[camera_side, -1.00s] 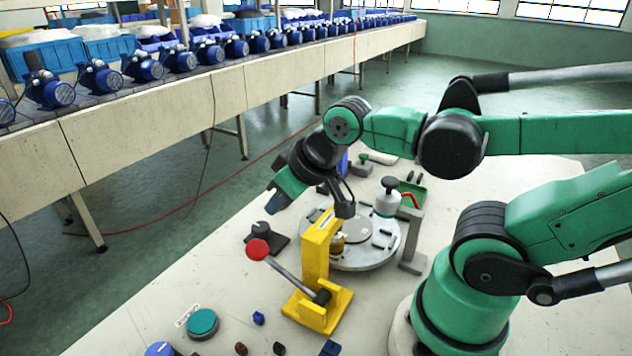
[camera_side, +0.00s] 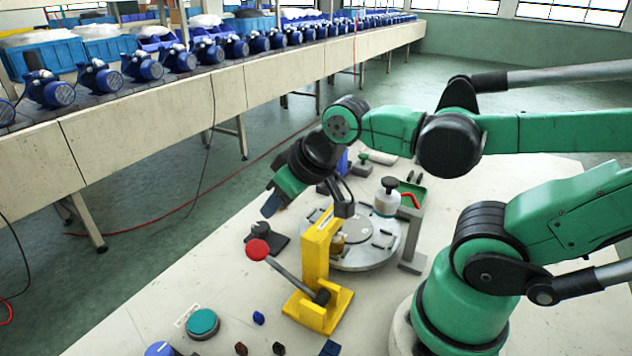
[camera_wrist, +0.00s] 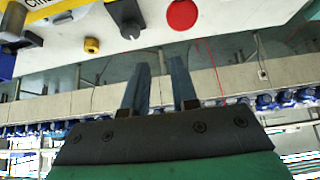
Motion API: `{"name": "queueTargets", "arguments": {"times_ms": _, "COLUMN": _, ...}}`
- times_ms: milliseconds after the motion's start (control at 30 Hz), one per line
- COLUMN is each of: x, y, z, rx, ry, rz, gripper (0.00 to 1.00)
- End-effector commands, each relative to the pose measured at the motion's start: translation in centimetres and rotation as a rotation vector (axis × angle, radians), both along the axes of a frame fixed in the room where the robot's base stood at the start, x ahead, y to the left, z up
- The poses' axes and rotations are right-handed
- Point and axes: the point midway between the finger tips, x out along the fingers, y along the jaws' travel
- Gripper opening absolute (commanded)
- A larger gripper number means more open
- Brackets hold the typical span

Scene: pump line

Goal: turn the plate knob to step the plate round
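The round grey plate (camera_side: 375,262) lies flat on the bench behind the yellow lever press (camera_side: 318,262). Small parts and a brass-coloured piece stand on it. A dark knob-like piece on a black base (camera_side: 264,234) sits left of the plate; I cannot tell whether it is the plate knob. My gripper (camera_side: 271,206) hangs in the air left of the plate, above the dark piece. In the wrist view, my gripper's fingers (camera_wrist: 160,66) are apart with nothing between them.
The press lever with its red ball (camera_side: 257,249) sticks out below my gripper. A white bottle with a black top (camera_side: 388,198) and a grey post (camera_side: 413,245) stand by the plate. A teal disc (camera_side: 202,323) lies in front. A conveyor with blue pumps (camera_side: 150,120) runs behind.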

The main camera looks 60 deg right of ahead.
Motion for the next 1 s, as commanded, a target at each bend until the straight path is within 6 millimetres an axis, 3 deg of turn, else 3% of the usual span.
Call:
{"name": "queueTargets", "arguments": {"times_ms": 33, "x": 0.2, "y": 0.0, "z": 0.0, "rx": 0.005, "ry": 0.008, "rz": -0.014, "gripper": 0.40}}
{"name": "queueTargets", "arguments": {"times_ms": 167, "x": 1.2, "y": -0.3, "z": -0.1, "rx": 0.043, "ry": 0.063, "rz": -0.128, "gripper": 0.77}}
{"name": "queueTargets", "arguments": {"times_ms": 367, "x": 4.2, "y": -1.4, "z": -1.5, "rx": 0.108, "ry": 0.180, "rz": -0.484, "gripper": 0.78}}
{"name": "queueTargets", "arguments": {"times_ms": 633, "x": 7.5, "y": -2.7, "z": -5.2, "rx": 0.129, "ry": 0.219, "rz": -0.976, "gripper": 0.78}}
{"name": "queueTargets", "arguments": {"times_ms": 800, "x": 8.2, "y": -3.0, "z": -6.7, "rx": 0.128, "ry": 0.204, "rz": -1.131, "gripper": 0.78}}
{"name": "queueTargets", "arguments": {"times_ms": 1000, "x": 8.5, "y": -3.6, "z": -8.1, "rx": 0.128, "ry": 0.199, "rz": -1.166, "gripper": 0.78}}
